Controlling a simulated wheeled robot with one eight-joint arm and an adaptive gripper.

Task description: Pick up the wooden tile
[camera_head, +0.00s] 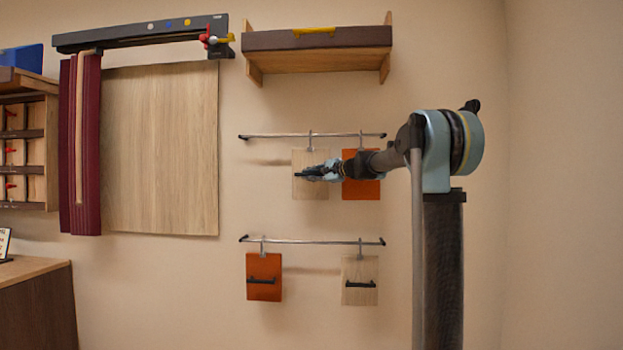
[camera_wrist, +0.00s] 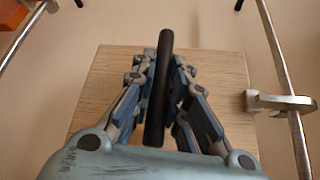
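The tile's hook (camera_wrist: 280,103) is still at the rail (camera_wrist: 290,100). A second wooden tile (camera_head: 360,294) with a black handle hangs at the right of the lower rail.
An orange tile (camera_head: 361,190) hangs right beside, partly behind my arm. Another orange tile (camera_head: 264,267) hangs from the lower rail (camera_head: 310,241). A shelf (camera_head: 318,39) is above. A large wooden panel (camera_head: 160,150) and dark red curtain (camera_head: 90,150) are at left.

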